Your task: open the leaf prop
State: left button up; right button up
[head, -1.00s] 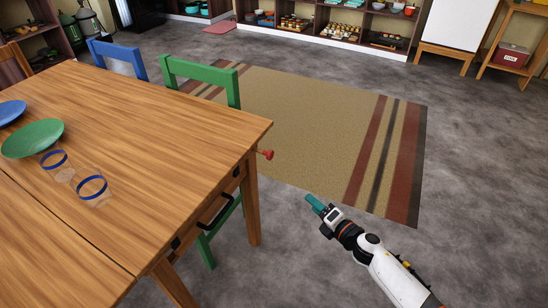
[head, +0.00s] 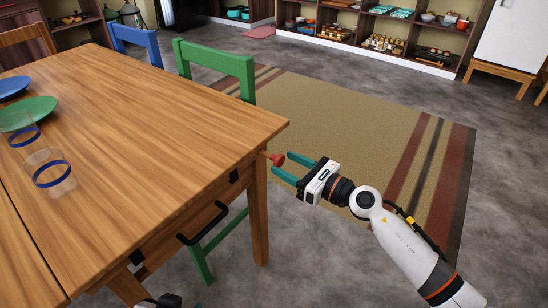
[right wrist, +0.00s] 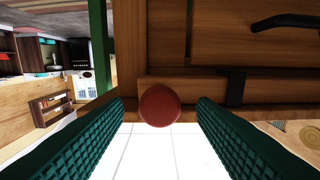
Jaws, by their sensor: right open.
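The leaf prop shows a red round knob (head: 277,159) at the near right corner of the wooden table (head: 160,105), just under the top. My right gripper (head: 282,164) is open, with its teal fingers pointing at the knob. In the right wrist view the knob (right wrist: 160,105) sits centred between the two fingertips, with a gap on each side. The rest of the prop is hidden behind the knob or hard to make out. A small part of my left gripper (head: 170,301) shows at the bottom edge; its fingers are mostly cut off.
A black handle (head: 203,224) is on the table's near side. A green chair (head: 215,62) and a blue chair (head: 137,42) stand at the far side. Plates and two clear glasses (head: 50,175) are on the tabletop. Free floor and a striped rug (head: 340,110) lie to the right.

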aim_at(282, 162)
jog(key=x, duration=0.5)
pick_arm(q)
jog(key=shift+w+d+r+t, duration=0.2)
jog(key=shift+w+r+t, duration=0.1)
jog(key=shift+w, duration=0.2)
jog(key=shift+w+d+r+t, duration=0.15)
jog(key=shift+w+t, duration=0.15)
jog(key=shift+w, duration=0.15)
pick_arm(e)
grip_shut()
